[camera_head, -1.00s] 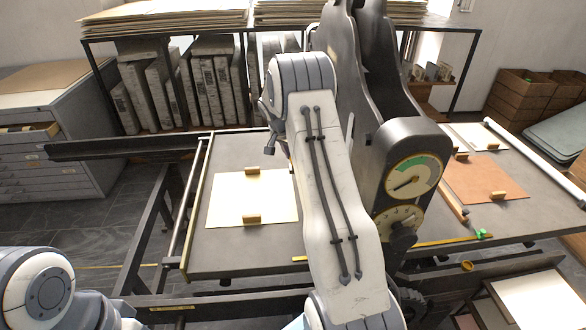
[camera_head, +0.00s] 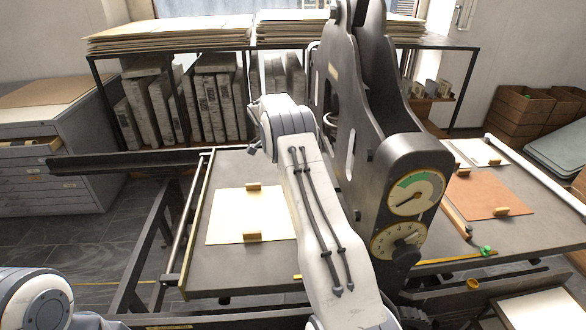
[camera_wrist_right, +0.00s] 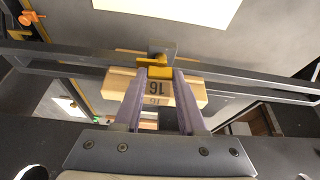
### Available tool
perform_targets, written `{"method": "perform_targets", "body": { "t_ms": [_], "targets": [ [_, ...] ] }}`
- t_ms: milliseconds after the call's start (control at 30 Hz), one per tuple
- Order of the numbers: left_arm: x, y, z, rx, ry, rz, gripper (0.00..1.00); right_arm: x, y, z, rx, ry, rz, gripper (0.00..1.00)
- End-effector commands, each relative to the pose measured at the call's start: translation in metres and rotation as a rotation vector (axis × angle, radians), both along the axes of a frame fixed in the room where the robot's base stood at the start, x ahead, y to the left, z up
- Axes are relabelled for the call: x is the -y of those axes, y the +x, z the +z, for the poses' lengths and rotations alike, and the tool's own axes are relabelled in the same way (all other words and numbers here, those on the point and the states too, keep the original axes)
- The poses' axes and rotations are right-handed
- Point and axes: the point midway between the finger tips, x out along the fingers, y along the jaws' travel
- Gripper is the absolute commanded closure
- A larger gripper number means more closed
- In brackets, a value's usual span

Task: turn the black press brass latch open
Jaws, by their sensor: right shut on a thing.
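The black press (camera_head: 375,115) stands in the middle of the head view, with a green-marked gauge and a dial on its near face. In the right wrist view the brass latch (camera_wrist_right: 152,69) is a small yellow piece on a dark bar, in front of a pale wooden block (camera_wrist_right: 194,92) labelled 16. My right gripper (camera_wrist_right: 160,78) has its two purple-grey fingers on either side of the latch and is shut on it. My right arm covers part of the press bed in the head view, and its gripper is hidden there. My left gripper is out of view.
The press bed (camera_head: 220,267) holds a cream sheet (camera_head: 250,216) with small wooden blocks. A table on the right holds a brown sheet (camera_head: 484,194). A rack of stone slabs stands behind, and a grey drawer cabinet (camera_head: 55,150) stands at left. Dark bars cross near my right fingers.

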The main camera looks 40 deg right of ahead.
Motion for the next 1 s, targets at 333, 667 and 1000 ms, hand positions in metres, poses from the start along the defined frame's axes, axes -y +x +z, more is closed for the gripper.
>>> {"method": "perform_targets", "body": {
  "t_ms": [333,667,1000],
  "targets": [
    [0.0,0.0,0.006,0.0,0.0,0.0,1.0,0.0002,0.0008,0.0009,0.002,0.001,-0.076,1.0],
    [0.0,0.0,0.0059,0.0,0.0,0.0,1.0,0.0003,0.0009,0.0006,0.003,0.0,-0.08,1.0],
    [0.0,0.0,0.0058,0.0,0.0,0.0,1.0,0.0005,0.0007,0.0003,0.001,0.0,-0.079,0.47]
  ]
}}
